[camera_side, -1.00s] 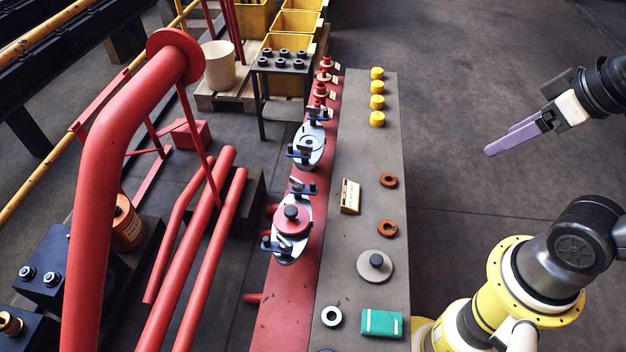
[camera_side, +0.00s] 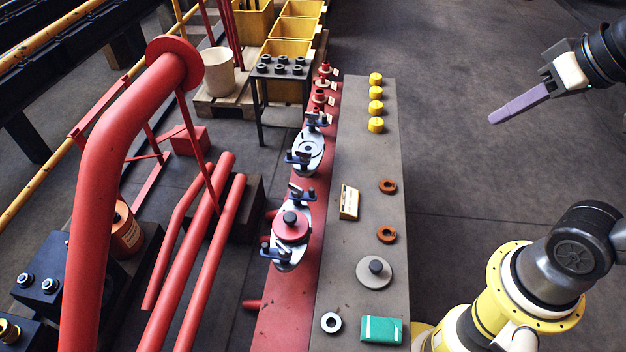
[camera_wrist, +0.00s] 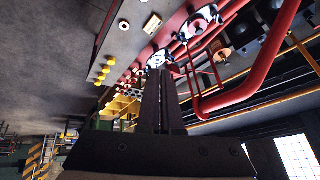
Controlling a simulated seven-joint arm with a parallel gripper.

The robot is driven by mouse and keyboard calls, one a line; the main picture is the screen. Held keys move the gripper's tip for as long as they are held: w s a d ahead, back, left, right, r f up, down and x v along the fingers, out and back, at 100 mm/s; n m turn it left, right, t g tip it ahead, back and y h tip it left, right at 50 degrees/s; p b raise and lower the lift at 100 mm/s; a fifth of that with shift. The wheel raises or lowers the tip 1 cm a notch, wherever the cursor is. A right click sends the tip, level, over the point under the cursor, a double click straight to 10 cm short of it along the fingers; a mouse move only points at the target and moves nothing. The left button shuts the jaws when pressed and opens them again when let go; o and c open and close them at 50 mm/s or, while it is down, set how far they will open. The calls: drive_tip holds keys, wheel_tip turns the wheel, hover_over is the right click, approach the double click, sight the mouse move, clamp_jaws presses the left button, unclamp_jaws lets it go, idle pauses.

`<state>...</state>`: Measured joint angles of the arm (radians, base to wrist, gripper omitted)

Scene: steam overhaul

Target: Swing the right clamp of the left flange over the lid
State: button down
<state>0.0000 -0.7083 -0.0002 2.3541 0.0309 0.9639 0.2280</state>
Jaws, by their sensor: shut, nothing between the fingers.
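My gripper (camera_side: 492,119) is shut and empty, high at the right of the side view, well away from both flanges. Its dark fingers also show in the wrist view (camera_wrist: 160,78). The nearer flange (camera_side: 282,264) in the side view carries a red lid (camera_side: 291,229) with a dark knob. One dark blue clamp (camera_side: 302,193) stands at its far edge, another (camera_side: 272,251) at its near edge. Both appear beside the lid; their exact swing is too small to tell. The farther flange (camera_side: 317,160) has no red lid and also has dark blue clamps.
A grey bench (camera_side: 365,155) beside the red rail holds yellow caps (camera_side: 376,108), orange rings (camera_side: 387,186), a grey knobbed disc (camera_side: 374,273), a green box (camera_side: 381,330) and a small sign (camera_side: 349,202). Large red pipes (camera_side: 105,170) stand left. Floor under my gripper is clear.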

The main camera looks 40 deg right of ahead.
drive_tip(key=w+a+r+m+g, duration=0.1)
drive_tip(key=w+r+m, duration=0.4)
drive_tip(key=w, duration=1)
drive_tip(key=w+a+f+m+g+y, duration=0.1)
drive_tip(key=w+f, duration=0.1)
drive_tip(key=w, duration=0.5)
drive_tip(key=w+f+g, duration=0.1)
drive_tip(key=w+f, duration=0.2)
drive_tip(key=w, duration=0.4)
drive_tip(key=w+f+m+g, duration=0.2)
drive_tip(key=w+f, duration=0.8)
drive_tip(key=f, duration=0.5)
wheel_tip(320, 180, down, 15)
drive_tip(key=g, duration=0.2)
drive_tip(key=shift+a+g+y, duration=0.2)
drive_tip(key=shift+g+y, duration=0.2)
drive_tip(key=shift+s+f, duration=0.1)
